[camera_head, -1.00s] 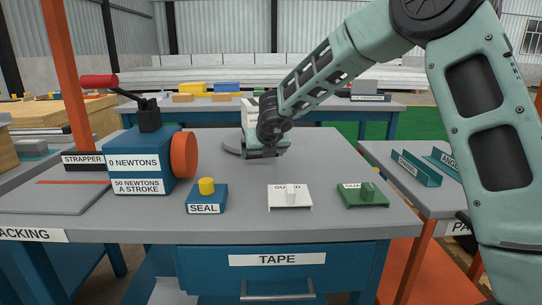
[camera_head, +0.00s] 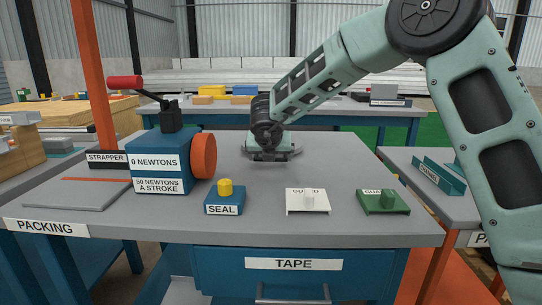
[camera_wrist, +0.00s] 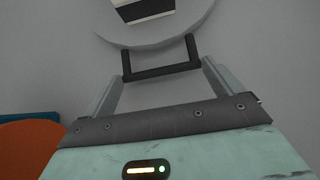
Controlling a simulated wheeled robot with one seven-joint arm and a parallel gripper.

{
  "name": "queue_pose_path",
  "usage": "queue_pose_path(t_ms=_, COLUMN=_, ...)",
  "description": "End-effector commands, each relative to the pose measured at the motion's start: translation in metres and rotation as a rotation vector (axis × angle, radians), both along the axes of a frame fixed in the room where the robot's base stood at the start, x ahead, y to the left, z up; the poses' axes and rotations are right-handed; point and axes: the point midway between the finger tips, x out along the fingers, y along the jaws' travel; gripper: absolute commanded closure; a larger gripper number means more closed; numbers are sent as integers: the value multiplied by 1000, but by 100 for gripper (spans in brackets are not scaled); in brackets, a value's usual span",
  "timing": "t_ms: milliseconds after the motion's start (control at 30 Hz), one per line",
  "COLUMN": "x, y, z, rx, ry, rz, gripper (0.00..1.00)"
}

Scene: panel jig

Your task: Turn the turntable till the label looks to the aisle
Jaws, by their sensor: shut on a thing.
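The turntable is a grey disc (camera_head: 294,152) on the packing bench, mostly hidden behind my gripper in the head view. Its rim also shows at the top of the wrist view (camera_wrist: 195,22). A white box with a dark band (camera_wrist: 150,10) stands on it, cut off by the frame; the head view hides it behind my arm. I cannot tell which way its label faces. My gripper (camera_head: 268,153) is low at the near side of the disc. In the wrist view its fingers (camera_wrist: 160,72) are shut on a dark bar handle (camera_wrist: 162,71) at the disc's rim.
The blue strapper (camera_head: 160,175) with its orange wheel (camera_head: 203,156) stands left. A seal block (camera_head: 224,200), a white guard (camera_head: 308,202) and a green guard (camera_head: 383,202) lie along the front. The bench (camera_head: 340,165) is clear right of the disc.

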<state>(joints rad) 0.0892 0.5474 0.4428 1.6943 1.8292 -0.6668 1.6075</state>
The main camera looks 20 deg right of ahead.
Motion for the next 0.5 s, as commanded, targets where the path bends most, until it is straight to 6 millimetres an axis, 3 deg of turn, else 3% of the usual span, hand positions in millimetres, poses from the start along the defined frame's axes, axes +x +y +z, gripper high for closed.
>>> queue_pose_path(t_ms=167, x=2, y=0, z=4, rx=-2, ry=-9, rz=5, gripper=48)
queue_pose_path(t_ms=200, x=2, y=1, z=4, rx=-2, ry=-9, rz=5, gripper=0)
queue_pose_path(t_ms=500, x=-1, y=1, z=5, rx=0, ry=-4, rz=3, gripper=0)
